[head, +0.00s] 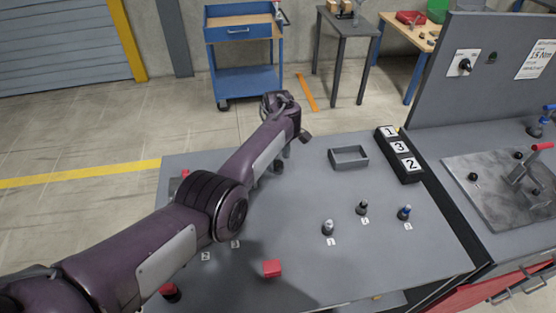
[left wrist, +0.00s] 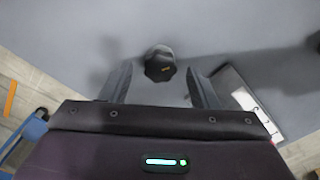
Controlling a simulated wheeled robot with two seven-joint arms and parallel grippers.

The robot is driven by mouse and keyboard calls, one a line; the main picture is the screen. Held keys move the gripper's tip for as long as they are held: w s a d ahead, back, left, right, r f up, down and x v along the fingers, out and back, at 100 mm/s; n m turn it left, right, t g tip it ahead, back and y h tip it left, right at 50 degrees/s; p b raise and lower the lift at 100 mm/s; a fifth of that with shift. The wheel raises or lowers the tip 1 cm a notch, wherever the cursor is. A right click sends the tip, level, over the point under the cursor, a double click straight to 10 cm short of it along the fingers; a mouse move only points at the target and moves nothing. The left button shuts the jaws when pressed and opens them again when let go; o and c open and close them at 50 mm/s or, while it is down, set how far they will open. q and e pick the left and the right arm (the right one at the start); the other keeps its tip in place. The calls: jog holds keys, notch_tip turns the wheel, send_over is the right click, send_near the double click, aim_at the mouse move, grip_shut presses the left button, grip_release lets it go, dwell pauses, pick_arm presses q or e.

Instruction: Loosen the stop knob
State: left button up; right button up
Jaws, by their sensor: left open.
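My left gripper (left wrist: 158,73) is open, with one finger on each side of the knob and a visible gap to both. I cannot tell how high the fingers are against it. In the head view my left arm reaches across the table to its far edge, and its forearm hides most of the gripper. My right gripper is not in view.
On the grey table (head: 310,185) stand a silver-topped peg (head: 328,227), a dark peg (head: 362,208) and a blue-topped peg (head: 405,212). A grey panel (head: 500,85) rises at right.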

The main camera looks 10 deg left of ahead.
aim_at(278, 164)
pick_arm(q)
notch_tip(278, 164, up, 6)
jog(key=shift+r, duration=0.2)
dwell(0.5)
